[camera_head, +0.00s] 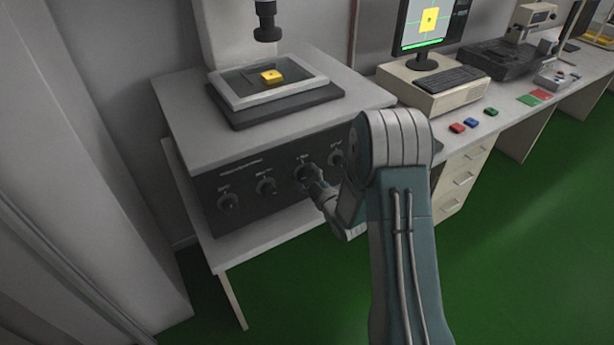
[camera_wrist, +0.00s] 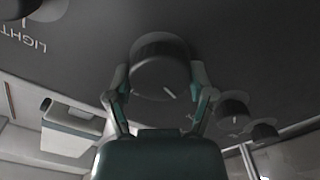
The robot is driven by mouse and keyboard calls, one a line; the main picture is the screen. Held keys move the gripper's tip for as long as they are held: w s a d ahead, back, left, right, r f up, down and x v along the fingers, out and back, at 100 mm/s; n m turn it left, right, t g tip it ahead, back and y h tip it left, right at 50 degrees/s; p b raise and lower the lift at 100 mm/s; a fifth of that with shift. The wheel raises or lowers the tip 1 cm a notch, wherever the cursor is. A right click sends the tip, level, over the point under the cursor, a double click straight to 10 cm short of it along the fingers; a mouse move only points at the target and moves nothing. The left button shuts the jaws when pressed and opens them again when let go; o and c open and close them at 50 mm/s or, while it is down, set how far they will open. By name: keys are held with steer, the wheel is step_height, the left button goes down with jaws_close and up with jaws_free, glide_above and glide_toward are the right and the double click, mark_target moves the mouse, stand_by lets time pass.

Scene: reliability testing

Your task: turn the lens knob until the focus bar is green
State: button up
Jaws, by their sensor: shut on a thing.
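The dark front panel (camera_head: 285,200) of the microscope unit carries a row of round knobs. My gripper (camera_head: 314,180) is at the third knob from the left (camera_head: 300,172) in the head view. In the wrist view my gripper (camera_wrist: 160,90) has one finger on each side of this dark round knob (camera_wrist: 160,65), shut on it. The knob has a pale pointer mark at its lower right there. Its label is too small to read. The monitor (camera_head: 430,22) shows a yellow part with crosshairs and a bright green bar (camera_head: 424,44) along its lower edge.
A neighbouring knob is labelled LIGHT, upside down in the wrist view (camera_wrist: 22,8). Two other knobs (camera_wrist: 232,108) are on the opposite side. A yellow part (camera_head: 271,76) lies on the framed stage (camera_head: 300,88) below the lens tube (camera_head: 267,22). Green floor is clear in front.

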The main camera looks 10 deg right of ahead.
steer(key=shift+m, duration=0.3)
steer(key=shift+a, duration=0.1)
steer(key=o, duration=1.1)
steer(key=v, duration=1.2)
steer(key=shift+w, duration=0.1)
